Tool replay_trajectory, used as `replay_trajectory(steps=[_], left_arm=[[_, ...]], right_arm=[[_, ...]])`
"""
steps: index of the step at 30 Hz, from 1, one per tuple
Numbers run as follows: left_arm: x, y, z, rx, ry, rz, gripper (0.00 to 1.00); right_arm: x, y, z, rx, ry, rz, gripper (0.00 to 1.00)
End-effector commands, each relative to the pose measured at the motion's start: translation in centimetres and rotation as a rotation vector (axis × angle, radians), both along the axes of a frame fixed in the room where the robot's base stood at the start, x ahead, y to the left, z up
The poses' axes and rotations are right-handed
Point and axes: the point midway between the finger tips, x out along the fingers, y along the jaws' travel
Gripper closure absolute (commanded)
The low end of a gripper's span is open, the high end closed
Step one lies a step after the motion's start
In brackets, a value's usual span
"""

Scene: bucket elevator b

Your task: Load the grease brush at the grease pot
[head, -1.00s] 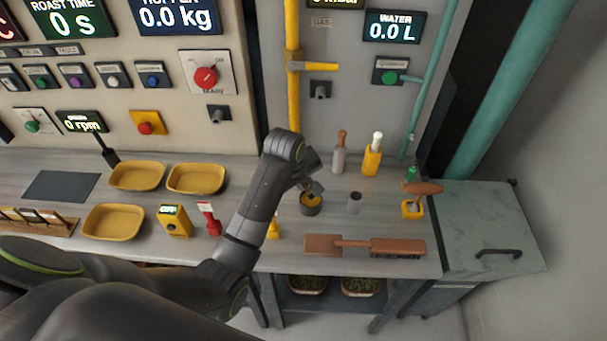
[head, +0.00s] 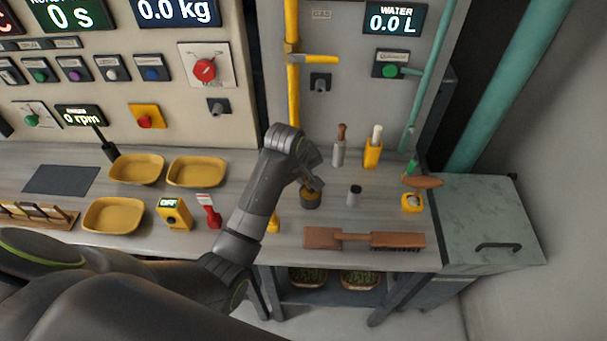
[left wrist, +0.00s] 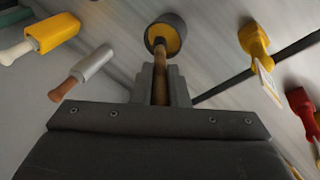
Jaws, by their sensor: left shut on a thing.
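My left gripper (head: 316,184) is over the grease pot (head: 311,202), a small dark cup on the bench, and partly covers it in the head view. In the left wrist view the gripper (left wrist: 160,95) is shut on the wooden handle of the grease brush (left wrist: 160,75). The brush points straight at the pot (left wrist: 176,22), whose yellow grease shows inside the rim. The brush's far end is at the pot's opening; its bristles are hidden, and I cannot tell how deep they reach. My right gripper is not in view.
Behind are a grey holder (head: 339,153) and a yellow holder (head: 373,154) with handles. A wooden brush (head: 397,241) lies in front. A red tool (head: 209,211) is to the left.

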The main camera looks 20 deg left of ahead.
Motion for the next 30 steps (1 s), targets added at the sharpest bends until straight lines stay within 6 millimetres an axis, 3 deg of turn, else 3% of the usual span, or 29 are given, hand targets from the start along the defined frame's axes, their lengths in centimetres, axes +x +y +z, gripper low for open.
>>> replay_trajectory(steps=[30], left_arm=[[0.0, 0.0, -1.1, 0.000, 0.000, 0.000, 1.00]], right_arm=[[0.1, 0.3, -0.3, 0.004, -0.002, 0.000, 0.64]])
